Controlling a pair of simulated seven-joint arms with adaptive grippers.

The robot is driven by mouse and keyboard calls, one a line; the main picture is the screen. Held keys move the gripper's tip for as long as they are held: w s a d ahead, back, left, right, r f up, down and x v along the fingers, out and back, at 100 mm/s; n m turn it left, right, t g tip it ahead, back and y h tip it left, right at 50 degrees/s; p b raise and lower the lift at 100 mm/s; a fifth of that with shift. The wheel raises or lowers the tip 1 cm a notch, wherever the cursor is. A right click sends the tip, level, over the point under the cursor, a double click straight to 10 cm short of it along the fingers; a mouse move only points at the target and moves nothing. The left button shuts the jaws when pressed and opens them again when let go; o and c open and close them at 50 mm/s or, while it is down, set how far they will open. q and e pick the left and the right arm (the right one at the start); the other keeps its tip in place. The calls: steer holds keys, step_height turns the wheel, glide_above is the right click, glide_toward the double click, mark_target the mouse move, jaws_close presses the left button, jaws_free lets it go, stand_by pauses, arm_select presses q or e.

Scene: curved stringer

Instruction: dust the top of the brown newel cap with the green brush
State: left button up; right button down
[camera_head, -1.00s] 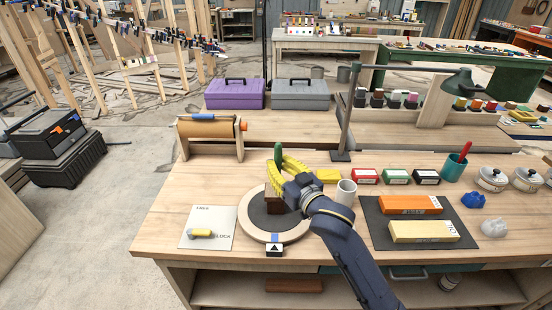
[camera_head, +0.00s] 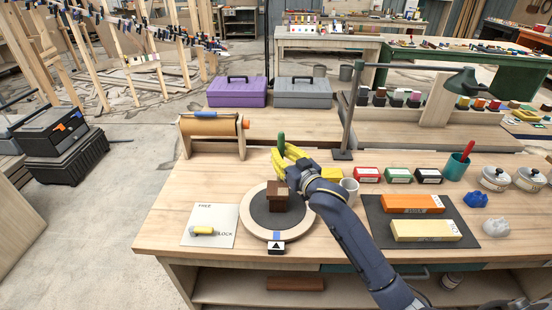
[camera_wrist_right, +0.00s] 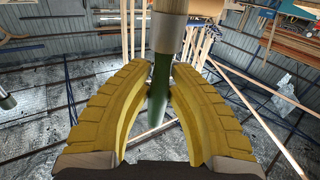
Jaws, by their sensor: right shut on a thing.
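The brown newel cap (camera_head: 278,194) stands on the dark round centre of a turntable (camera_head: 249,222) on the workbench. My right gripper (camera_head: 281,150) has yellow fingers and is shut on the green brush (camera_head: 281,140), whose green end shows above the fingertips. In the head view it is behind and above the cap, apart from it as far as I can see. In the right wrist view the fingers close around the green brush (camera_wrist_right: 158,90), with a pale wooden part and metal band above. My left gripper is out of the head view.
A paper sheet (camera_head: 188,228) with a yellow-and-white piece (camera_head: 202,230) lies left of the turntable. A roll stand (camera_head: 212,135) is behind it. A mug (camera_head: 349,188), small boxes (camera_head: 367,174) and a dark mat (camera_head: 379,222) with two blocks are to the right.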

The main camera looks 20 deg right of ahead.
steer(key=shift+a, duration=0.5)
steer(key=shift+s+a, duration=1.1)
steer(key=shift+s, duration=2.2)
steer(key=shift+w+d, duration=0.75)
steer(key=shift+w, duration=2.85)
step_height(320, 180, up, 8)
steer(key=shift+s, duration=0.15)
